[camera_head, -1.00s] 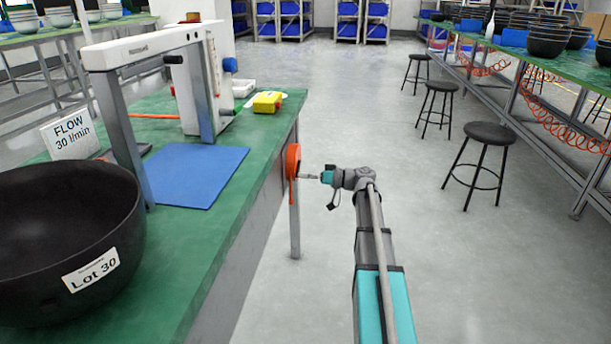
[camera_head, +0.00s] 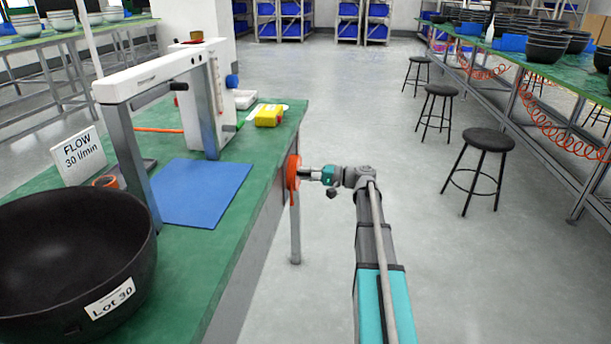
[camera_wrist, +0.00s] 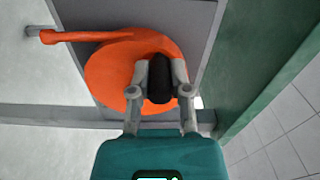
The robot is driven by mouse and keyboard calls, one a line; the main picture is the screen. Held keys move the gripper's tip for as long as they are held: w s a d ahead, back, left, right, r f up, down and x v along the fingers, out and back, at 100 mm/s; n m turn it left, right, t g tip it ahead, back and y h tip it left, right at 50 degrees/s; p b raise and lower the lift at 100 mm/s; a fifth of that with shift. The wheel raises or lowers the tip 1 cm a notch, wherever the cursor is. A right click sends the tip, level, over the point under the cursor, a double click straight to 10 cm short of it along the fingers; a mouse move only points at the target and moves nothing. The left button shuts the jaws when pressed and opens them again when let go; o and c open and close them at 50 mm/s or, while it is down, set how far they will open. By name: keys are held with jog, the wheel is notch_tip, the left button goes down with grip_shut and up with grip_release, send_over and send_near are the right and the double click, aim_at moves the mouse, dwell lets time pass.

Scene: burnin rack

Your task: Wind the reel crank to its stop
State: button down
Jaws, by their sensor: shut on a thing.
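The orange reel (camera_head: 293,172) is mounted on the side of the green-topped bench, near its far right corner. In the wrist view the reel (camera_wrist: 112,75) is a round orange disc, with an orange hose end sticking out to the left. My gripper (camera_head: 309,174) reaches the reel from the right. In the wrist view my gripper (camera_wrist: 160,88) is shut on the dark crank knob (camera_wrist: 159,78), which stands out from the face of the reel. The fingers hide part of the crank and the reel's lower right.
Black stools (camera_head: 487,141) stand on the right. The floor between (camera_head: 400,200) is clear.

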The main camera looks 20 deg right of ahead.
jog(key=m, duration=0.2)
jog(key=w+r+m+p, duration=0.1)
jog(key=d+m, duration=0.1)
jog(key=m, duration=0.1)
jog(key=shift+w+r+m, duration=0.3)
jog(key=shift+r, duration=0.1)
jog(key=m, duration=0.1)
jog(key=w+m, duration=0.1)
jog(key=m, duration=0.1)
jog(key=d+m+p, duration=0.1)
jog(key=m, duration=0.1)
jog(key=shift+w+d+r, duration=0.1)
jog(key=shift+w+r, duration=0.15)
jog(key=c, duration=0.6)
grip_release()
jog(key=shift+s+d, duration=0.1)
send_near(298, 161)
jog(key=shift+w+v, duration=0.15)
jog(key=shift+v, duration=1.15)
jog(key=shift+w+v, duration=0.15)
jog(key=shift+v, duration=1.1)
